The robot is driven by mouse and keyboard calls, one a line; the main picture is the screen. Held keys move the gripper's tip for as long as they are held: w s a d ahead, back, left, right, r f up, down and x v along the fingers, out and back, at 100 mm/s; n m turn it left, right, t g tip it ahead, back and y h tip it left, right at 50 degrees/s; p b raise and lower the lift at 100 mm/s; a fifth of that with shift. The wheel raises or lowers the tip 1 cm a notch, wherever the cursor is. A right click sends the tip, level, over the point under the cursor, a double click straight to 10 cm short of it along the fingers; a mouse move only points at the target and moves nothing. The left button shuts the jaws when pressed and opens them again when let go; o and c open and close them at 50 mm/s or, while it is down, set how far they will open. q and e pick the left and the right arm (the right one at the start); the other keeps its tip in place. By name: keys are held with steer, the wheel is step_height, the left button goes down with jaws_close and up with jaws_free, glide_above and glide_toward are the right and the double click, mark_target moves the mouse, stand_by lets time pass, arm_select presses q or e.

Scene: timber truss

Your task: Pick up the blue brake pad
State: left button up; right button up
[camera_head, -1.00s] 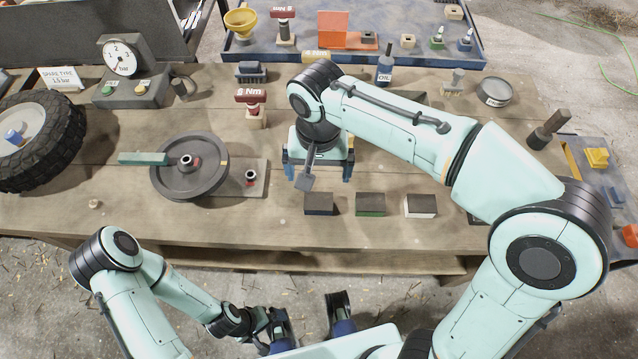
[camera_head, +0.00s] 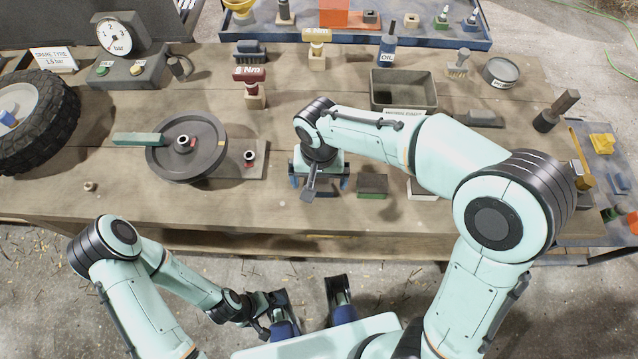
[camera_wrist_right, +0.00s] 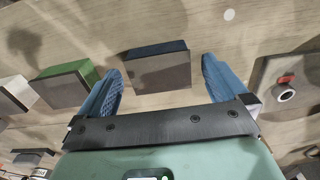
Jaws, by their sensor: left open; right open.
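The blue brake pad (camera_wrist_right: 158,72) is a dark block with a blue edge, lying on the wooden bench. In the right wrist view it sits between the two blue fingers of my right gripper (camera_wrist_right: 162,68), with a gap at each side. My left gripper (camera_head: 312,308) is open and empty in front of the bench, low in the head view.
A green brake pad (camera_head: 373,185) and a white one (camera_head: 424,189) lie to the right. A brake disc (camera_head: 205,160) with a plate stands left. Behind are a grey bin (camera_head: 404,88), a torque tool (camera_head: 249,86) and an oil bottle (camera_head: 388,50).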

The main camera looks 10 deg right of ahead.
mark_target(319, 183)
steer(key=shift+f, duration=0.1)
steer(key=shift+c, duration=0.3)
steer(key=c, duration=1.2)
step_height(319, 183, up, 20)
steer(key=p, duration=0.4)
